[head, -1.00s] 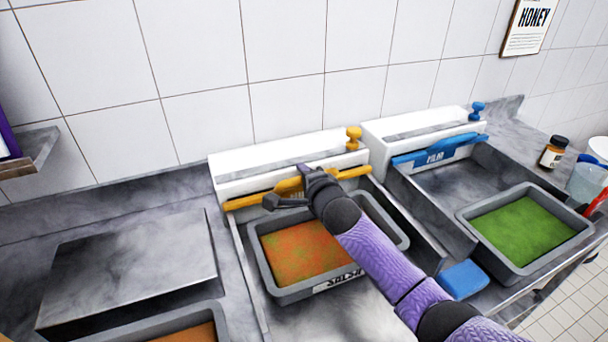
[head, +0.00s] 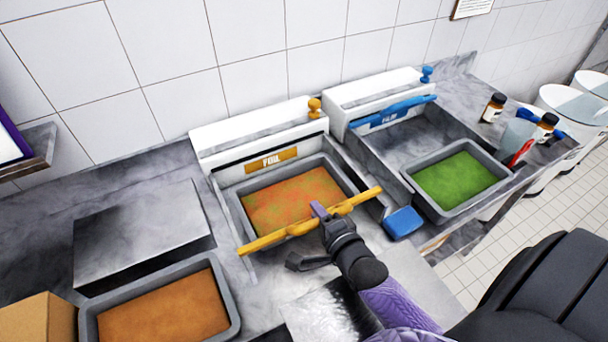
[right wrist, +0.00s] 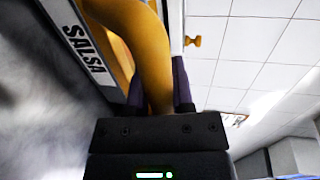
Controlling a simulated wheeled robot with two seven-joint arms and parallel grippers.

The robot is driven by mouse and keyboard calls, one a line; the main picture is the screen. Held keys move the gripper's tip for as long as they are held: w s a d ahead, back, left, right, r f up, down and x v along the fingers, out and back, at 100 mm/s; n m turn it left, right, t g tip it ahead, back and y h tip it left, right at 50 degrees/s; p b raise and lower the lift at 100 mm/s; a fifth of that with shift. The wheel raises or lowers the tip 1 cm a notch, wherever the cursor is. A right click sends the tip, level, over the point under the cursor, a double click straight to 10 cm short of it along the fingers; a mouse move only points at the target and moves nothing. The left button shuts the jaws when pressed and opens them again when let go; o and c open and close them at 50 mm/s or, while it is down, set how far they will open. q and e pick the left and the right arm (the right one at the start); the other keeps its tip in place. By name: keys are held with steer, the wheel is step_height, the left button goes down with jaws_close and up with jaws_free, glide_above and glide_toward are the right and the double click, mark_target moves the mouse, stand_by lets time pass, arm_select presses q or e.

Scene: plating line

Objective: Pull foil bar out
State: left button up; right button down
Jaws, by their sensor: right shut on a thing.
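The yellow foil bar (head: 272,240) lies across the front part of the salsa pan (head: 238,215), well away from the white dispenser with the yellow FOIL label (head: 271,161). My right gripper (head: 322,214) is shut on the bar near its middle. In the right wrist view the yellow bar (right wrist: 140,45) runs between the two purple-padded fingers (right wrist: 158,92). I see no clear sheet between the bar and the dispenser. My left gripper is out of view.
A film dispenser with a blue bar (head: 405,108) stands to the right, with a pan of green food (head: 413,197) before it. A blue block (head: 402,223) lies beside my arm. A pan of orange food (head: 232,290) and a steel plate (head: 140,235) are left.

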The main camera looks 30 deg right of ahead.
steer(key=v, duration=0.1)
steer(key=p+v, duration=0.1)
steer(key=v, duration=0.1)
steer(key=shift+s+f, duration=0.2)
steer(key=shift+f, duration=0.15)
steer(key=c, duration=0.9)
jaws_free()
steer(key=o, duration=0.4)
steer(key=shift+s, duration=0.2)
steer(key=shift+w, duration=0.1)
steer(key=v, duration=1)
steer(key=shift+p, duration=0.4)
